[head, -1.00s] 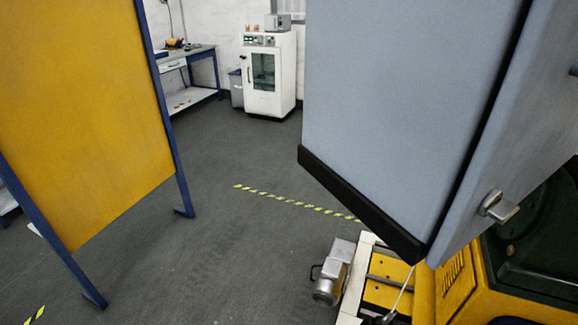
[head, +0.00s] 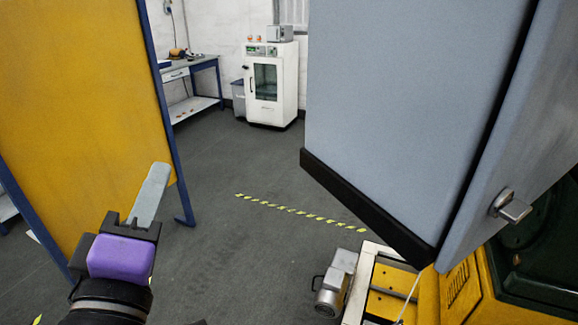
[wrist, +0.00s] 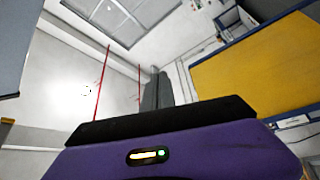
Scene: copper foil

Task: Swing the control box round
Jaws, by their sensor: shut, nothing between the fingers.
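The control box (head: 415,110) is a large grey-blue cabinet with a black lower edge, filling the upper right of the head view. A metal handle (head: 511,207) sticks out from its right side face. My gripper (head: 154,186) is at the lower left of the head view, with a purple body and grey fingers pointing up. The fingers are shut together and hold nothing. It is well to the left of the control box, apart from it, in front of the yellow panel. In the wrist view my gripper's fingers (wrist: 157,90) point toward the wall and ceiling.
A yellow panel (head: 80,90) in a blue frame stands at the left. A yellow and green machine (head: 490,290) sits below the box, with a grey motor (head: 336,282) beside it. A white cabinet (head: 270,85) and a workbench (head: 190,75) stand at the back. The middle floor is clear.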

